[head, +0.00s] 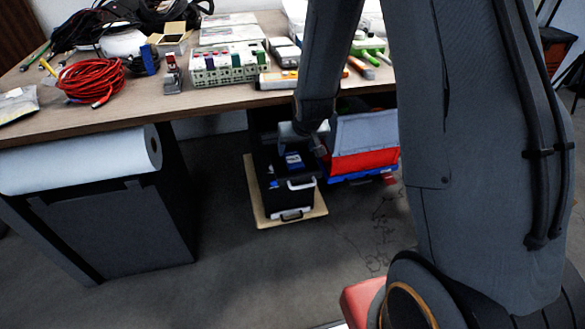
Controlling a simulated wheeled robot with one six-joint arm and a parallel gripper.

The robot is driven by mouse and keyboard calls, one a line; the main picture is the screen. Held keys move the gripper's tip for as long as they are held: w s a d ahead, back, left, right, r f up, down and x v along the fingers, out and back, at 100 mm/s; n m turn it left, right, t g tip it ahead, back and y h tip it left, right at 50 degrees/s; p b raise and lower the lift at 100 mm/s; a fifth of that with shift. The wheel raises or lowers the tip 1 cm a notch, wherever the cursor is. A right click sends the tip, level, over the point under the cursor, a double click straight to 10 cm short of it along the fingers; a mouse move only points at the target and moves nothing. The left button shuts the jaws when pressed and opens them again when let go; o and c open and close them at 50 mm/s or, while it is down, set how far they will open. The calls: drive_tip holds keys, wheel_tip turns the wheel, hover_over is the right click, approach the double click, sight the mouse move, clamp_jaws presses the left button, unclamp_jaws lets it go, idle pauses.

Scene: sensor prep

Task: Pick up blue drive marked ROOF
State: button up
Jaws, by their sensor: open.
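A small blue item (293,160) with a pale label lies on top of a black case (291,192) on the floor under the table. It may be the drive, but its lettering is too small to read. Another blue block (149,61) stands on the table at the left, and its marking cannot be read either. My gripper (306,146) reaches down beyond the table's front edge and is open, just above and beside the item on the case. Part of the case top is hidden by my gripper.
The case stands on a light wooden board (257,203). A red and blue bin with a grey cover (363,137) is close to the right. The wooden table (130,115) overhangs, with red cable (90,77) and a terminal block (228,66) on it. The floor in front is clear.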

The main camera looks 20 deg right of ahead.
sight(294, 160)
drive_tip(key=x, duration=0.3)
drive_tip(key=shift+b, duration=0.3)
drive_tip(key=b+x, duration=0.1)
drive_tip(key=x, duration=0.4)
drive_tip(key=shift+d+f+b, duration=0.2)
drive_tip(key=shift+f+b, duration=0.1)
drive_tip(key=shift+b, duration=0.1)
drive_tip(key=c, duration=1.2)
drive_tip(key=shift+s+r, duration=0.1)
drive_tip(key=shift+r, duration=0.05)
